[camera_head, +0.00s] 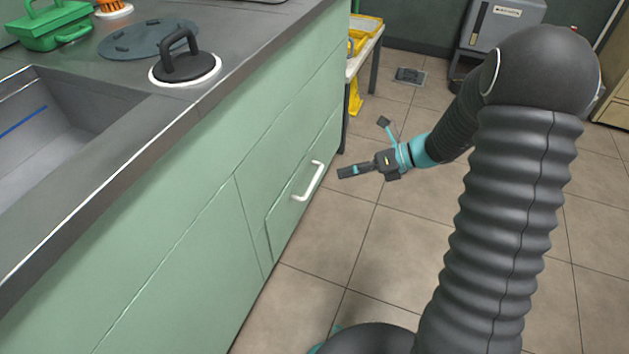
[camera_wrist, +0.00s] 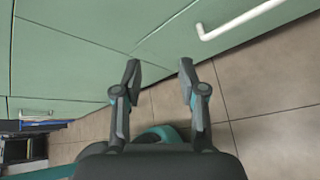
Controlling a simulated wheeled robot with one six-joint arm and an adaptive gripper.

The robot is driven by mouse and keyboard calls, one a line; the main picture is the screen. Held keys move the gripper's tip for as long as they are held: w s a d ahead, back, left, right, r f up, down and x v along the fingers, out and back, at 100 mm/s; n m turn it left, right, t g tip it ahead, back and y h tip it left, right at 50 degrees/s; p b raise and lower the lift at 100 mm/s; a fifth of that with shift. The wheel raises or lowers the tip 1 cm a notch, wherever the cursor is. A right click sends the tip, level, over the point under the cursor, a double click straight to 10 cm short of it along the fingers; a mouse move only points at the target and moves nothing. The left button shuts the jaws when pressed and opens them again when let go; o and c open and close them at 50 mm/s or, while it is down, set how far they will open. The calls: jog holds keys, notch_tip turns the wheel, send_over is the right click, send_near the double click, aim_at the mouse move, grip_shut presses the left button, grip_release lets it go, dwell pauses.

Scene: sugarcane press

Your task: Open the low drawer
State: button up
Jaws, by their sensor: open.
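The low drawer (camera_head: 290,205) is a pale green front panel low in the counter, and it looks shut. Its white bar handle (camera_head: 309,181) is on the front, and the handle also shows at the upper right of the wrist view (camera_wrist: 243,20). My gripper (camera_head: 342,173) is just right of the handle in the head view, apart from it. In the wrist view my gripper (camera_wrist: 159,72) has its two fingers spread with nothing between them, and the handle lies above and to the right of the fingertips.
The counter (camera_head: 135,130) carries a sink (camera_head: 50,120), a black-handled lid (camera_head: 184,65) and a green container (camera_head: 58,25). A table with yellow trays (camera_head: 362,35) stands beyond the counter's end. The tiled floor (camera_head: 320,262) before the drawer is clear.

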aim_at(314, 178)
jog(key=w+d+f+m+t+y+b, duration=0.25)
jog(key=w+f+m+t, duration=0.4)
jog(key=f+m, duration=0.7)
jog(key=shift+n+g, duration=0.65)
jog(key=shift+g, duration=0.3)
jog(key=x, duration=0.4)
jog(key=w+f+x, duration=0.1)
jog(key=x, duration=0.4)
jog(key=d+x, duration=0.1)
jog(key=x, duration=0.4)
jog(key=shift+w+a+f, duration=0.1)
jog(key=shift+w+f, duration=0.2)
grip_shut()
